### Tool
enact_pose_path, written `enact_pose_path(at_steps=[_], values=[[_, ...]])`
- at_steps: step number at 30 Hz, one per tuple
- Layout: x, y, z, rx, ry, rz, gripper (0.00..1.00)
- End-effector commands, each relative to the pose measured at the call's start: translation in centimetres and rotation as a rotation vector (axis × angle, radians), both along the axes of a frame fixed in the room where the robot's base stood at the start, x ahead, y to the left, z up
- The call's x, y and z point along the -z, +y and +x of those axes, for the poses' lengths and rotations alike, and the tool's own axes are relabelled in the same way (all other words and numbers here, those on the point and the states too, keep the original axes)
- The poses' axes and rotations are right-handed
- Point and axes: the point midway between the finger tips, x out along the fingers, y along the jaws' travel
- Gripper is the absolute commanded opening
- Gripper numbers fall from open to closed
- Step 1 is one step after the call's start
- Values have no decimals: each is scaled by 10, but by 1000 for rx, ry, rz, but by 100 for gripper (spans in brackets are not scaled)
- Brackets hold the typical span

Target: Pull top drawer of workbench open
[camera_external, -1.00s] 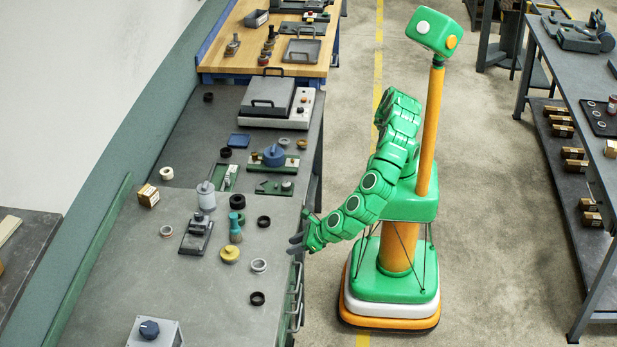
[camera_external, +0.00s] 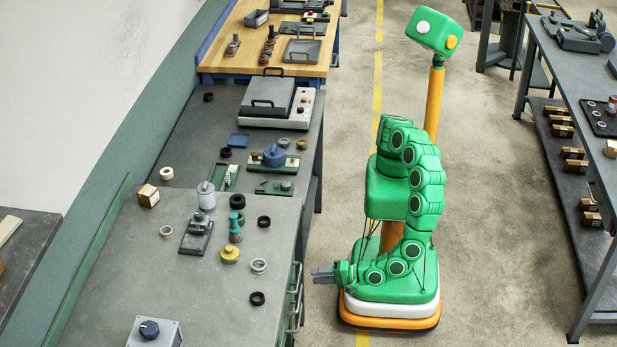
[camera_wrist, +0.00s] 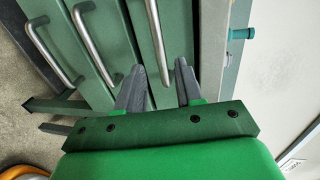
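The grey-topped workbench (camera_external: 200,270) stands at the left in the external view, its drawers facing me. In the wrist view its top drawer (camera_wrist: 139,22) is the green front nearest the worktop edge, with a curved metal handle (camera_wrist: 156,42). The drawer looks shut. My gripper (camera_wrist: 160,68) is open and empty, and its two fingers point at this drawer front. The handle's lower end appears between the fingertips, but I cannot tell if they touch it. In the external view my gripper (camera_external: 314,275) is low, just right of the drawer handles (camera_external: 297,282).
Two lower drawer handles (camera_wrist: 96,45) (camera_wrist: 52,52) lie left of the top one. Small parts such as a yellow-based piece (camera_external: 229,254) and a grey box with a knob (camera_external: 152,333) stand on the worktop. The aisle floor (camera_external: 490,230) right of me is clear.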

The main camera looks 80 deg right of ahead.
Motion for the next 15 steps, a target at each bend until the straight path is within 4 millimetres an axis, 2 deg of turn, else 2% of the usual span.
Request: enact_pose_path(at_steps=[15], values=[[12, 0, 58, 4, 2, 2, 36]])
